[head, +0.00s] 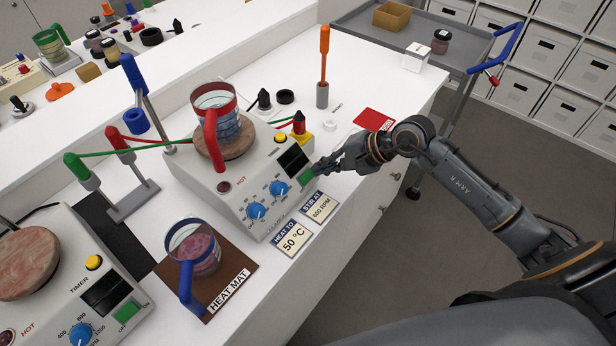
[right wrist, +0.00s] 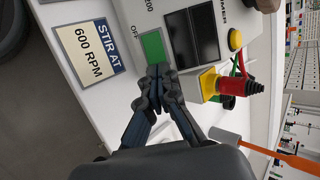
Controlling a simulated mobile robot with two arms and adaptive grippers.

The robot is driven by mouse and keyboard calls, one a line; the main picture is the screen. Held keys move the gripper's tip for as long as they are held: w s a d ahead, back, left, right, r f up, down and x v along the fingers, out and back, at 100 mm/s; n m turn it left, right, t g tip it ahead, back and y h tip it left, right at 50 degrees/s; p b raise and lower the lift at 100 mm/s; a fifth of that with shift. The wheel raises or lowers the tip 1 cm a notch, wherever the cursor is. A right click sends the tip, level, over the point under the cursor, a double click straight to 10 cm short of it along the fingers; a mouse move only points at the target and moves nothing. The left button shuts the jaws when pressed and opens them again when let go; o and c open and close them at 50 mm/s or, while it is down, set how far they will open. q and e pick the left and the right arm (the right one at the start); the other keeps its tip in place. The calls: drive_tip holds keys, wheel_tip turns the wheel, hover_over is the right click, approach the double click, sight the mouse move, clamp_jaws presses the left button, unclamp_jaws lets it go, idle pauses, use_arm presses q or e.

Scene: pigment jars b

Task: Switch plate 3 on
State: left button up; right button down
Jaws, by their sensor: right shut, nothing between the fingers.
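A white hot plate (head: 225,185) stands mid-bench with a round stone-like top, two blue knobs and a dark display (head: 293,160). No number 3 can be read on it. Its green power switch (head: 306,176) is at the front right corner of the panel; in the right wrist view the green switch (right wrist: 152,46) has "OFF" printed beside it. My right gripper (head: 318,168) is shut and empty, its tips right at the switch's edge; I cannot tell whether they touch. The fingertips also show in the right wrist view (right wrist: 158,72). My left gripper is not in view.
A red-handled beaker (head: 222,115) sits on the plate. A blue-handled beaker (head: 195,250) stands on the heat mat (head: 240,262). Cards reading "600 RPM" (head: 320,207) and "50 °C" (head: 293,239) lie in front. A red-and-yellow plug-like piece (head: 299,127) and an orange-handled tool (head: 323,70) stand behind.

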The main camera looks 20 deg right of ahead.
drive_tip(key=shift+w+f, duration=0.15)
drive_tip(key=shift+f, duration=0.05)
drive_tip(key=shift+r, duration=0.1)
drive_tip(key=a+v, duration=0.1)
drive_tip(key=v, duration=1.4)
drive_tip(key=shift+s+d+r, duration=0.25)
drive_tip(key=shift+s+r, duration=0.15)
drive_tip(key=shift+s, duration=0.1)
